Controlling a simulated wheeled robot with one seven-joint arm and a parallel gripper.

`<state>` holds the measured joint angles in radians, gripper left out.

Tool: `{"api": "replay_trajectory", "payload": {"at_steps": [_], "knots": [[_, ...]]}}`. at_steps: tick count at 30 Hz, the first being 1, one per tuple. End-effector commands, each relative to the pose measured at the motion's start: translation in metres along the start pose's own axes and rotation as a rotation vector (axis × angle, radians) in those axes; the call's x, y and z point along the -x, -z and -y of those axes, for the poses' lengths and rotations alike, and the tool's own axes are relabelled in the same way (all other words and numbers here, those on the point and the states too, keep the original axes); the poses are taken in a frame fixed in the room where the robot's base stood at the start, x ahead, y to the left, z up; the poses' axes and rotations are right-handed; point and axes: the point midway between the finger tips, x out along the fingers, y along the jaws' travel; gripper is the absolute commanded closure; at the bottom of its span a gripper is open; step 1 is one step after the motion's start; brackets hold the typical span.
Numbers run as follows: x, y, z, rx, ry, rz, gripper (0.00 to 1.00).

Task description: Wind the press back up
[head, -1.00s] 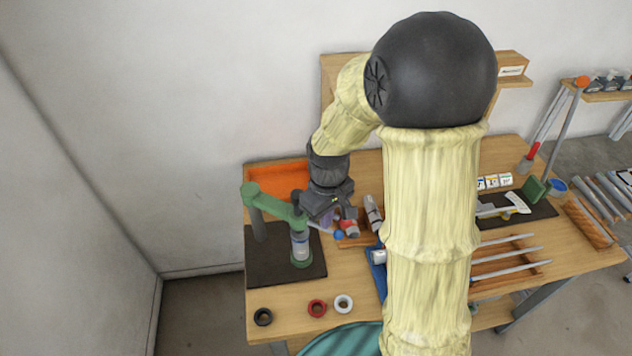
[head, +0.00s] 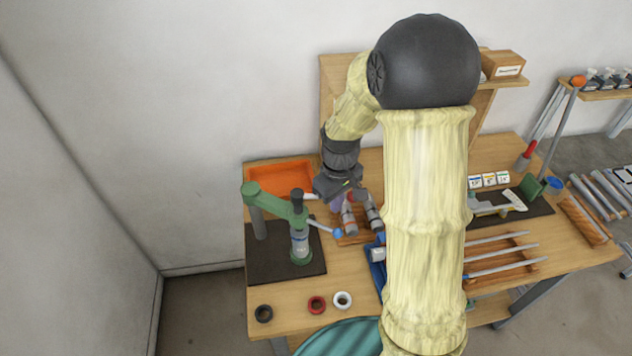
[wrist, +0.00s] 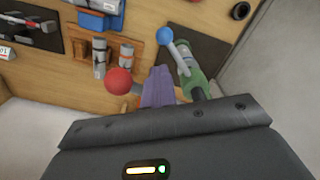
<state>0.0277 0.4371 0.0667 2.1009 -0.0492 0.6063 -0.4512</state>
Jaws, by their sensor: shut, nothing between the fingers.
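The green press (head: 299,215) stands on a dark mat at the left of the bench. Its lever slopes down to the right and ends in a blue knob (head: 337,233). In the wrist view the blue knob (wrist: 165,36) and lever lie beyond my fingers, with the green press body (wrist: 196,86) beside them. My gripper (wrist: 158,72) has purple fingers, shut and empty. In the head view it is above and behind the knob, apart from it, with its fingers (head: 337,203) partly hidden. A red ball (wrist: 119,81) is left of the fingers in the wrist view; its support is unclear.
Two grey and orange cylinders (head: 373,214) stand in a wooden rack close right of my gripper. An orange tray (head: 282,178) is behind the press. Several rings (head: 317,305) lie at the front. The bench between press and rings is clear.

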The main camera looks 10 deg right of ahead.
Motion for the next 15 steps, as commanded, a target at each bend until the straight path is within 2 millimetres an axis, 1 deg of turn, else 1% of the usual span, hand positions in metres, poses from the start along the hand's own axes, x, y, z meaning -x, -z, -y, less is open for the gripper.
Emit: {"api": "replay_trajectory", "payload": {"at_steps": [1,3,6,15], "knots": [[0.002,0.005,-0.008,-0.004,0.000,0.000,1.00],[0.003,0.012,-0.017,-0.003,-0.001,0.000,1.00],[0.001,0.018,-0.023,-0.002,-0.001,-0.001,1.00],[0.001,0.019,-0.024,-0.001,-0.001,-0.001,1.00]]}}
